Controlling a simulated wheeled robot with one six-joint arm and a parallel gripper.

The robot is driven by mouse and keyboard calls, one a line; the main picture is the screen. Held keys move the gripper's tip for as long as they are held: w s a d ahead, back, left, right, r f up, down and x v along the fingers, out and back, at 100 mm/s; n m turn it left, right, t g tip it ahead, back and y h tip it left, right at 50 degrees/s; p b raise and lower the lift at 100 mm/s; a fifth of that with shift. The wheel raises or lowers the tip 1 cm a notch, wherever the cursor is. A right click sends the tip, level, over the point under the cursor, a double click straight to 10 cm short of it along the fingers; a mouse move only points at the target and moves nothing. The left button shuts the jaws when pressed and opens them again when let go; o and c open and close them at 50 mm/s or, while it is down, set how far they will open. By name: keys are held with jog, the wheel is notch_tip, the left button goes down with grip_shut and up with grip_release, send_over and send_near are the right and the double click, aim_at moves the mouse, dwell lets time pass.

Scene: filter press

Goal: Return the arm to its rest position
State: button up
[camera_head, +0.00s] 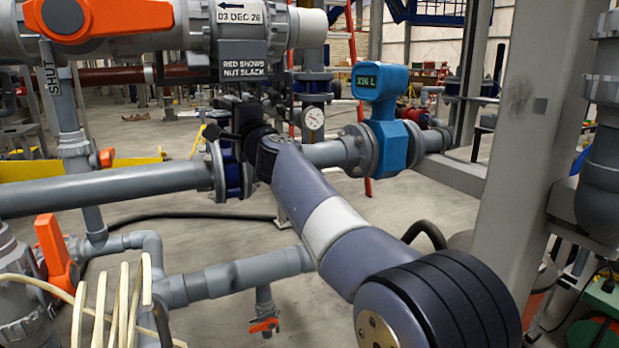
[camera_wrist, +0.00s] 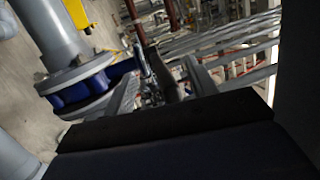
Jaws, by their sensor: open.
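My arm stretches from the lower right to the middle of the head view. A blue flanged valve body (camera_head: 235,170) on the grey pipe sits just left of my wrist. The blue flange (camera_wrist: 85,88) also shows in the wrist view, left of the fingers. I cannot tell whether anything touches.
A blue flow meter (camera_head: 385,120) stands right of my wrist, and a pressure gauge (camera_head: 313,118) is behind it. A thick pipe with an orange handle (camera_head: 105,18) runs above. A grey column (camera_head: 525,150) stands right. Cream hose coils (camera_head: 105,305) are lower left.

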jog(key=a+b+v, duration=0.1)
jog(key=b+v, duration=0.1)
jog(key=v, duration=0.2)
jog(key=p+x, duration=0.2)
jog(key=d+p+x, duration=0.1)
jog(key=p+x, duration=0.1)
jog(key=x, duration=0.1)
jog(key=p+x, duration=0.2)
jog(key=x, duration=0.1)
jog(key=shift+w+d+r+p, duration=0.25)
jog(key=shift+w+r+p, duration=0.05)
jog(key=shift+w+p, duration=0.1)
jog(key=w+d+p, duration=0.8)
jog(key=w+d, duration=0.3)
jog(key=shift+w+p, duration=0.25)
jog(key=shift+p, duration=0.1)
jog(key=shift+f, duration=0.1)
